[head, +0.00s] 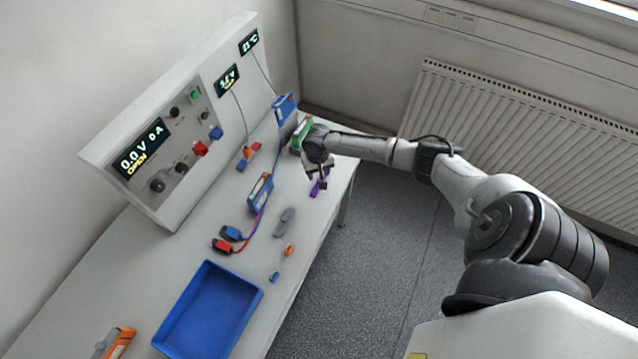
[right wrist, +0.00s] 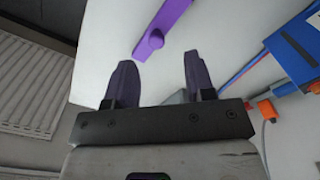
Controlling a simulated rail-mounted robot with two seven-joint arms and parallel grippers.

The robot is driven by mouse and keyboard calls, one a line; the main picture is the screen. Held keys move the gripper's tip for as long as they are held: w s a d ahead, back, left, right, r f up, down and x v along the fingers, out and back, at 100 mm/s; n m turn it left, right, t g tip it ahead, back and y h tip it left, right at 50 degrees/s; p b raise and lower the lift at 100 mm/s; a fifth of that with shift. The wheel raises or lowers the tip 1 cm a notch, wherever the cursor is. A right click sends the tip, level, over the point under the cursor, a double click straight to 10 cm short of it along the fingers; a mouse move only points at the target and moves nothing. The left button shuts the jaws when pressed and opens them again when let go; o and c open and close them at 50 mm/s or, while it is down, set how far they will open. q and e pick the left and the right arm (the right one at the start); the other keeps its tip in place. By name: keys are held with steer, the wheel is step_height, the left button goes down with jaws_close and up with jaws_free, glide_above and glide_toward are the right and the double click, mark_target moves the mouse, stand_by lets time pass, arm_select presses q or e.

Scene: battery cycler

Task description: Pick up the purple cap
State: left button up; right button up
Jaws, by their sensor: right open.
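The purple cap (head: 319,186) is a flat purple strip lying near the right edge of the white table. In the right wrist view the purple cap (right wrist: 152,42) has a small round knob on it and lies just beyond the fingertips. My right gripper (head: 318,172) is over it and hides part of it in the head view. In the right wrist view my right gripper (right wrist: 158,72) is open, with nothing between its two dark fingers. The cap looks apart from both fingers. My left gripper is not in view.
A cycler panel (head: 150,165) stands along the back of the table. A blue battery (head: 260,193) with red and blue leads lies left of the gripper. A grey clip (head: 285,221), small orange cap (head: 289,250) and blue tray (head: 210,312) are nearer. A radiator (head: 520,130) is on the wall.

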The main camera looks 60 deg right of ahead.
steer(key=shift+s+d+f, duration=0.1)
steer(key=shift+d+f, duration=0.05)
steer(key=shift+f, duration=2.6)
steer(key=shift+c, duration=0.4)
jaws_close()
